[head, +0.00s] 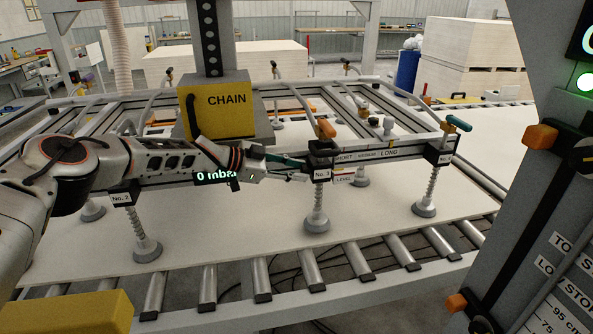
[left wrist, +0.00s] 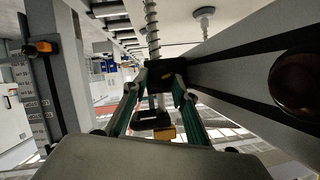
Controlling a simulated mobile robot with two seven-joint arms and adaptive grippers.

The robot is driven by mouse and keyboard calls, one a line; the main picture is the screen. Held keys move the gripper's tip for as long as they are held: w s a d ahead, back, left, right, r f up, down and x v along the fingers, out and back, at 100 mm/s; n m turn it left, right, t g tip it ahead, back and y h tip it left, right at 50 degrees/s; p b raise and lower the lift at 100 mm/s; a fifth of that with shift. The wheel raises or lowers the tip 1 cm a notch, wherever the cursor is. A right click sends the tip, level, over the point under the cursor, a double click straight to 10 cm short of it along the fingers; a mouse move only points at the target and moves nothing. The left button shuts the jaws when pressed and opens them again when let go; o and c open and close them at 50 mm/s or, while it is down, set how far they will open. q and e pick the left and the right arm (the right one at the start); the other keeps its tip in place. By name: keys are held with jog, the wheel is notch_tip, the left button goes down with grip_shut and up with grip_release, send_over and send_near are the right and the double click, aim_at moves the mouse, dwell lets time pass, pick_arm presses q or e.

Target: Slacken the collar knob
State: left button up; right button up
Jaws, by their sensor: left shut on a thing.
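The No. 3 collar (head: 321,172) is a black block on the grey cross beam, with a spring-loaded suction cup (head: 317,220) hanging below. My left gripper (head: 303,174) reaches in from the left, its fingertips at the left side of this collar. In the left wrist view the two green-padded fingers (left wrist: 157,88) converge on the dark collar block (left wrist: 160,72), shut on a small part there. I take that part to be the collar knob; it is mostly hidden by the fingers. My right gripper is not in view.
A yellow CHAIN block (head: 222,108) hangs just above my left forearm. A teal-handled valve (head: 457,122) tops the No. 4 collar at right. A pale board (head: 380,214) lies on rollers below. A control panel fills the right.

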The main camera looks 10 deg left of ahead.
pick_arm(q)
jog(key=o, duration=1.1)
jog(key=shift+a, duration=0.1)
jog(key=v, duration=1.1)
jog(key=shift+s+a+r, duration=0.2)
jog(key=shift+a+r, duration=0.05)
jog(key=shift+r, duration=0.05)
